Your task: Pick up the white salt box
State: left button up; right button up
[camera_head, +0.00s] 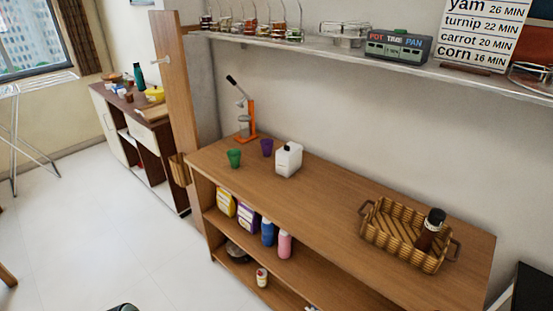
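A white box-like container (289,159) with a small dark mark near its top stands upright on the wooden counter (330,205), near the wall. It is the only clearly white box in view, but I cannot read a label on it. Nothing is touching it except the counter. Neither of my grippers can be made out. A small dark rounded piece shows at the bottom edge, left of the middle, too cut off to identify.
A purple cup (267,147), a green cup (234,158) and an orange press (245,120) stand left of the container. A wicker basket (380,237) with a dark bottle (431,228) is at right. Shelves below hold boxes and bottles. The floor (130,240) at left is clear.

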aim_at(286, 167)
jog(key=i+j, duration=0.15)
jog(key=j, duration=0.2)
jog(key=i+j, duration=0.2)
jog(key=j, duration=0.15)
jog(key=i+j, duration=0.15)
jog(key=j, duration=0.2)
